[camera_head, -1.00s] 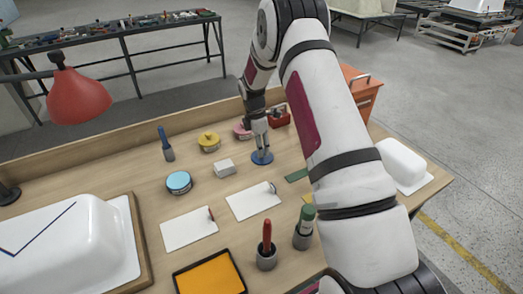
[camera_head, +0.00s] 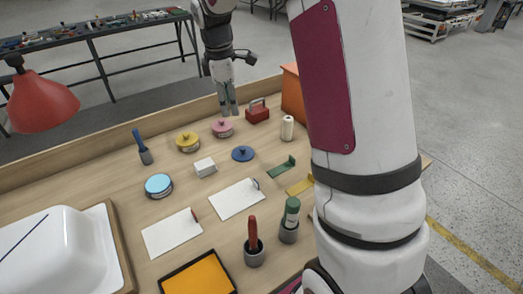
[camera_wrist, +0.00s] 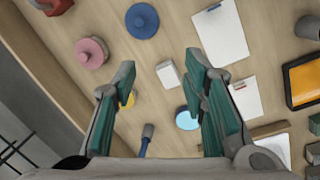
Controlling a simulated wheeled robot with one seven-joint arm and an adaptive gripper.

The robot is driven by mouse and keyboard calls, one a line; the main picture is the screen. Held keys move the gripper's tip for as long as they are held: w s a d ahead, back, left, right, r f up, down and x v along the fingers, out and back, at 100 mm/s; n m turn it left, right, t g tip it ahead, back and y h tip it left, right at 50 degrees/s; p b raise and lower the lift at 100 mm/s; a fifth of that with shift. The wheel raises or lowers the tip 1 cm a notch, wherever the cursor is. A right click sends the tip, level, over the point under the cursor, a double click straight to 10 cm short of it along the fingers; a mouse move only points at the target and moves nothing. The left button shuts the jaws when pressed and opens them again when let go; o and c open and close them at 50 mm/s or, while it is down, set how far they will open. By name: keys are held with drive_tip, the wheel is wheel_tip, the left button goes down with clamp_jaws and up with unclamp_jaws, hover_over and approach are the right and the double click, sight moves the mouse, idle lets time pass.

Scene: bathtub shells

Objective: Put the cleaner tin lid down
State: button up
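A dark blue round lid with a small knob (camera_head: 243,154) lies flat on the wooden table, right of the white block. It also shows near the top of the wrist view (camera_wrist: 141,20). I take it to be the cleaner tin lid. A light blue round tin (camera_head: 158,185) stands to the front left, also in the wrist view (camera_wrist: 187,120). My gripper (camera_head: 229,113) is above the far side of the table, behind the lid and clear of it. In the wrist view my gripper (camera_wrist: 160,70) has its fingers wide apart with nothing between them.
A yellow tin (camera_head: 188,142), a pink tin (camera_head: 222,128) and a red toolbox (camera_head: 258,111) stand toward the back. The white block (camera_head: 205,167), white cards (camera_head: 172,233) and an orange tray (camera_head: 200,277) are nearer. A white bottle (camera_head: 287,128) stands right of the lid.

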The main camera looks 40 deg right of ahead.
drive_tip(key=s+a+r+m+t, duration=0.1)
drive_tip(key=s+a+r+m, duration=0.3)
drive_tip(key=s+r, duration=0.45)
drive_tip(key=s+a+m+t, duration=0.1)
drive_tip(key=s+a+m, duration=0.2)
drive_tip(key=s, duration=0.8)
drive_tip(key=s+a+m+t+y, duration=0.1)
drive_tip(key=s+a+m, duration=0.2)
drive_tip(key=s, duration=0.9)
drive_tip(key=shift+a+r+m+t, duration=0.3)
drive_tip(key=shift+m+t, duration=0.1)
drive_tip(key=shift+m, duration=0.7)
